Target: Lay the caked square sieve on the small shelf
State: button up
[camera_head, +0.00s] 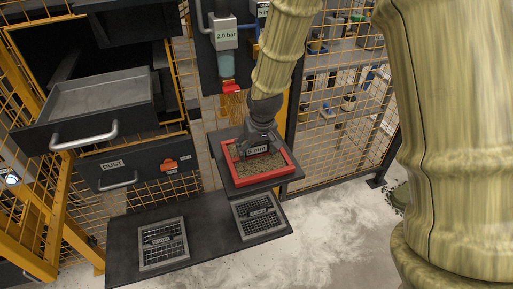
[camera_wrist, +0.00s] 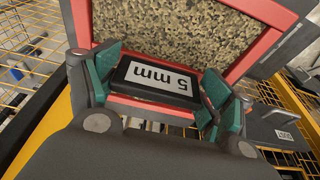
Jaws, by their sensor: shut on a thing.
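The caked square sieve (camera_head: 268,166) has a red frame and a mesh covered in tan grains; it also shows in the wrist view (camera_wrist: 185,40). Its dark tab (camera_wrist: 155,77) carries a "5 mm" label. My gripper (camera_head: 257,146) is shut on this tab, with green-padded fingers on either side of it in the wrist view (camera_wrist: 160,80). The small shelf (camera_head: 262,187) is a dark square plate directly under the sieve in the head view, and its rim shows around the red frame. I cannot tell whether the sieve touches it. My gripper hides the sieve's far part.
A lower dark bench (camera_head: 195,223) holds two grey-framed sieves (camera_head: 163,244) (camera_head: 259,215). An open drawer (camera_head: 100,97) and a "DUST" drawer (camera_head: 135,165) are on the left. A "2.0 bar" gauge unit (camera_head: 224,35) hangs behind. Yellow mesh fencing (camera_head: 335,125) stands at the right.

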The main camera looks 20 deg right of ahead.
aim_at(260, 162)
jog(key=shift+f, duration=0.15)
jog(key=o, duration=1.4)
jog(key=v, duration=1.2)
